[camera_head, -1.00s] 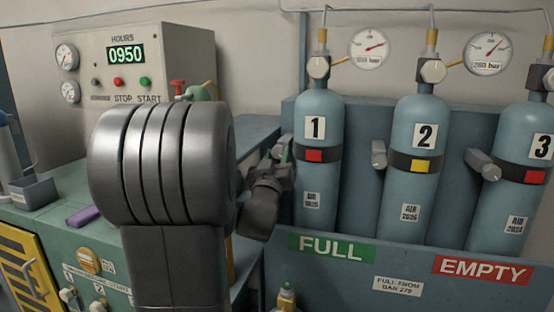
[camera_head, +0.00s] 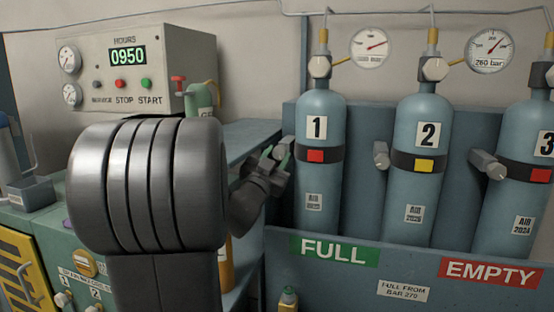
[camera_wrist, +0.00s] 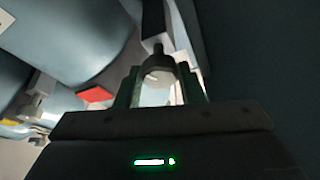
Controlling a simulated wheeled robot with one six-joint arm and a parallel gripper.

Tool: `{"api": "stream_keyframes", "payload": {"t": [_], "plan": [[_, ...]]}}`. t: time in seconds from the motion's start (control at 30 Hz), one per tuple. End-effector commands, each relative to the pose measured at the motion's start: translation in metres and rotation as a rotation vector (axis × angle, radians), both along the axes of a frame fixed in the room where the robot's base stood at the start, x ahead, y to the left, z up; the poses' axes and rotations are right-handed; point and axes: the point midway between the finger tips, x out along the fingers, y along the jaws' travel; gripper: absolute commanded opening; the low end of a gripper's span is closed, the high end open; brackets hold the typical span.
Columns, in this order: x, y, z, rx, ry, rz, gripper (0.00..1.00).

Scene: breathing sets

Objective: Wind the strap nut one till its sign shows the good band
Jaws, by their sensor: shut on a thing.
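Cylinder 1 (camera_head: 319,190) is blue-grey and stands upright in the rack, with a dark strap around it. The strap's sign (camera_head: 316,156) shows red; it also appears as a red patch in the wrist view (camera_wrist: 95,94). Strap nut one (camera_head: 287,146) is a grey fitting at the left of cylinder 1, partly hidden by my gripper (camera_head: 276,153). In the wrist view my two fingers (camera_wrist: 165,92) stand either side of the pale, dark-topped nut (camera_wrist: 158,76) and are shut on it.
Cylinder 2 (camera_head: 423,190) has a yellow sign (camera_head: 424,166) and its own strap nut (camera_head: 381,155). Cylinder 3 (camera_head: 520,205) has a red sign (camera_head: 540,175). The compressor panel (camera_head: 125,75) is at the left. The rack front (camera_head: 330,285) lies below the cylinders.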

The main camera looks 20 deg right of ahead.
Motion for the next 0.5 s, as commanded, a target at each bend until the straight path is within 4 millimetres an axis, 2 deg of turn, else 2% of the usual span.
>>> {"api": "stream_keyframes", "payload": {"t": [0.43,0.47,0.5], "plan": [[0.0002,0.0001,0.0001,0.010,-0.008,0.000,0.12],[0.0002,0.0001,0.0001,0.010,-0.008,0.000,0.37],[0.0002,0.0001,0.0001,0.010,-0.008,0.000,0.44]]}}
